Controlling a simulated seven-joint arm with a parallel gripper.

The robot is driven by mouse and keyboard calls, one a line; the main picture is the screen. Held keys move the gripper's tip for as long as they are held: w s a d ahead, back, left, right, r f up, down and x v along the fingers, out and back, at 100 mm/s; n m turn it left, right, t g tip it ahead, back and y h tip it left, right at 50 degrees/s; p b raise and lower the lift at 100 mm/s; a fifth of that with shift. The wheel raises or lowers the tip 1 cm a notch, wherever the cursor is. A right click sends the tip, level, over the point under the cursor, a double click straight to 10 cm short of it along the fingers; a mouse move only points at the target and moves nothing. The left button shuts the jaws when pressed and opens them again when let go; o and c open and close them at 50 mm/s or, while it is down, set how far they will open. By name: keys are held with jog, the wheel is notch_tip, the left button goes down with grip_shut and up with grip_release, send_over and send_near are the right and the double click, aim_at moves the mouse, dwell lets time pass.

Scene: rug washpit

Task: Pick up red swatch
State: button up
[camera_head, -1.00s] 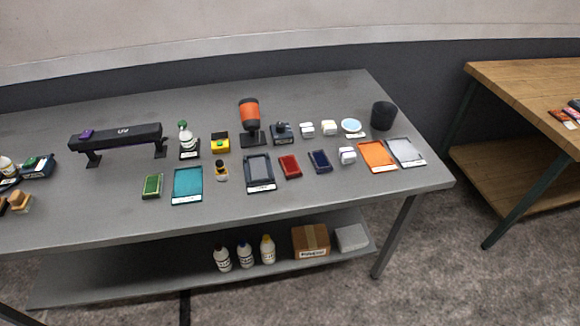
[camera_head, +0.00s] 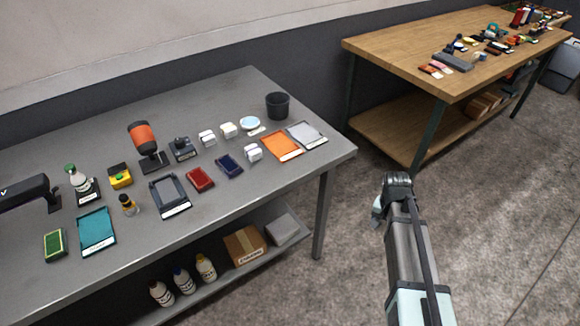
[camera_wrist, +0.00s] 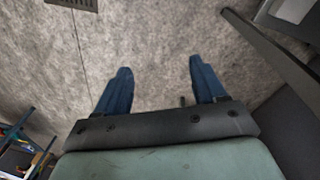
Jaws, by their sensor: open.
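A small dark-red rectangular piece (camera_head: 199,180), which looks like the red swatch, lies flat on the grey table (camera_head: 265,185). It sits between a dark grey tray (camera_head: 169,196) on its left and a similar dark-blue piece (camera_head: 229,166) on its right. My gripper shows in the wrist view (camera_wrist: 160,78) with its two blue fingers wide apart and nothing between them. Only the carpet is beneath it. In the head view my arm is right of the grey table, over the floor, well away from the red piece. The fingers are hard to make out there.
An orange tray (camera_head: 283,146), a light grey tray (camera_head: 307,134), white blocks and a black cup (camera_head: 277,105) stand toward the table's right end. An orange-headed device (camera_head: 146,143) stands behind the red piece. A wooden table (camera_head: 400,50) with small items is at the back right.

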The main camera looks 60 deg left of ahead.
jog(key=s+a+r+t+y, duration=0.1)
jog(key=s+a+r, duration=0.2)
jog(key=a+r, duration=0.7)
notch_tip(320, 180, up, 18)
jog(key=n+g+y, duration=0.2)
jog(key=n+y, duration=0.2)
jog(key=n, duration=1.1)
send_over(198, 176)
jog(key=d, duration=0.6)
jog(key=shift+a+r+x, duration=0.1)
jog(key=shift+a+x, duration=0.1)
jog(key=shift+x, duration=1.9)
jog(key=shift+a+r+x, duration=0.1)
jog(key=shift+a+x, duration=0.1)
jog(key=shift+x, duration=1.95)
jog(key=shift+a+x, duration=0.2)
jog(key=shift+x, duration=1.9)
jog(key=shift+y, duration=0.3)
jog(key=c, duration=0.8)
jog(key=shift+c, duration=0.2)
